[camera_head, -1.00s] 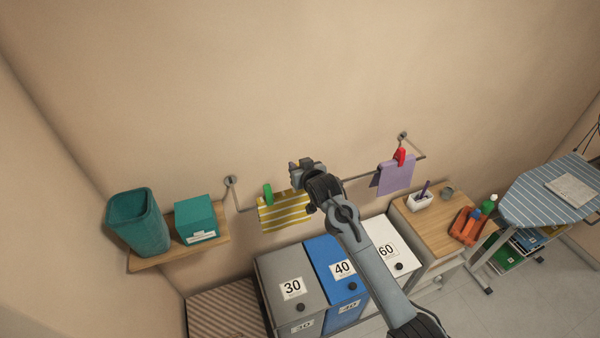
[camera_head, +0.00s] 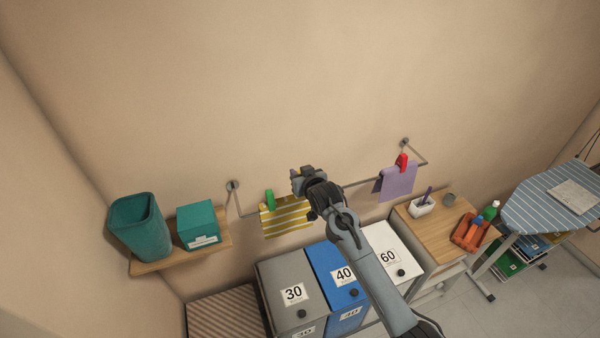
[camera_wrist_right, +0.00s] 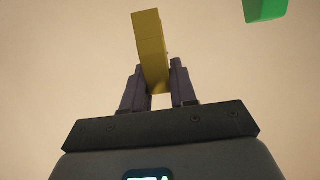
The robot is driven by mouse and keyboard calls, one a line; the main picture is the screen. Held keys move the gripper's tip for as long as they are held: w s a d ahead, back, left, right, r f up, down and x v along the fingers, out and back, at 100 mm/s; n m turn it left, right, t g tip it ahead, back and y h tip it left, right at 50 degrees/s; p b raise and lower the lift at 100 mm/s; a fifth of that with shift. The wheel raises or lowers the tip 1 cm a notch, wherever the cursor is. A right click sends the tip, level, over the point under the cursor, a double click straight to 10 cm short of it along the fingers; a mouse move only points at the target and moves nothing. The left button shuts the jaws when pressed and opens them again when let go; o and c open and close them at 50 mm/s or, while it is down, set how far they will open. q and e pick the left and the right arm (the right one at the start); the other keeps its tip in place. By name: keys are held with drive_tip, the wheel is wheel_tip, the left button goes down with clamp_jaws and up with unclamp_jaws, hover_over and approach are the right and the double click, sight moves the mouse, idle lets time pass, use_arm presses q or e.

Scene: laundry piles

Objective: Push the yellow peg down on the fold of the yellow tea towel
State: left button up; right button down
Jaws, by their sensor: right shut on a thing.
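The yellow-and-white striped tea towel (camera_head: 286,217) hangs folded over the wall rail, with a green peg (camera_head: 270,200) at the left of its fold. My right gripper (camera_head: 297,178) is just above the towel's right part and hides the fold there. In the right wrist view my right gripper (camera_wrist_right: 158,75) is shut on the yellow peg (camera_wrist_right: 150,42), which stands out beyond the fingertips, slightly tilted. The green peg (camera_wrist_right: 265,8) also shows at that view's top right. I cannot tell whether the yellow peg touches the towel. My left gripper is not in view.
A purple cloth (camera_head: 397,184) with a red peg (camera_head: 402,162) hangs further right on the rail (camera_head: 360,183). Below stand grey (camera_head: 285,275), blue (camera_head: 333,263) and white (camera_head: 382,240) bins. A shelf (camera_head: 150,267) at left holds a teal basket (camera_head: 137,228) and box (camera_head: 197,225).

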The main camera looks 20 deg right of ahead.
drive_tip(key=shift+f+b, duration=0.7)
drive_tip(key=shift+f, duration=1.2)
drive_tip(key=shift+f+b, duration=0.15)
drive_tip(key=shift+b, duration=0.15)
drive_tip(key=shift+f, duration=0.5)
drive_tip(key=c, duration=0.8)
unclamp_jaws()
drive_tip(key=shift+s, duration=0.15)
